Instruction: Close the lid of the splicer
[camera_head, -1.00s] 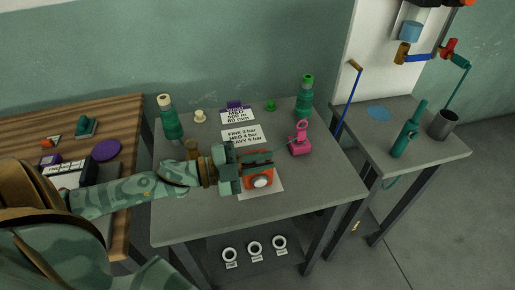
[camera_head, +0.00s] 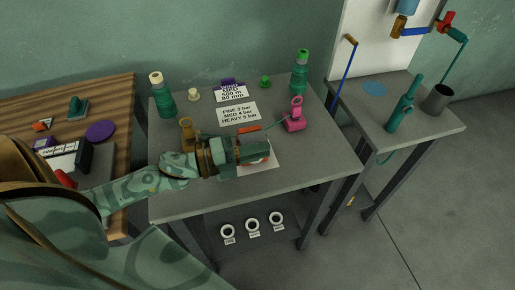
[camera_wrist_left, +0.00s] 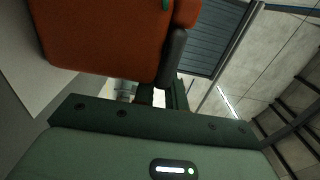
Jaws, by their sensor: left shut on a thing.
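The orange splicer (camera_head: 249,129) sits on a white sheet on the grey table, mostly hidden behind my left gripper (camera_head: 254,151). My left gripper reaches in from the left, over the splicer, and is shut on part of it; the head view hides which part. In the left wrist view the splicer's orange body (camera_wrist_left: 100,35) fills the upper left, with a dark rounded piece at its edge close to the jaws. I cannot tell the lid's angle. My right gripper is not in view.
A pink tool (camera_head: 295,116) stands right of the splicer, with a thin line running toward it. A brass-coloured piece (camera_head: 187,133) is just behind my wrist. The table's front is clear.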

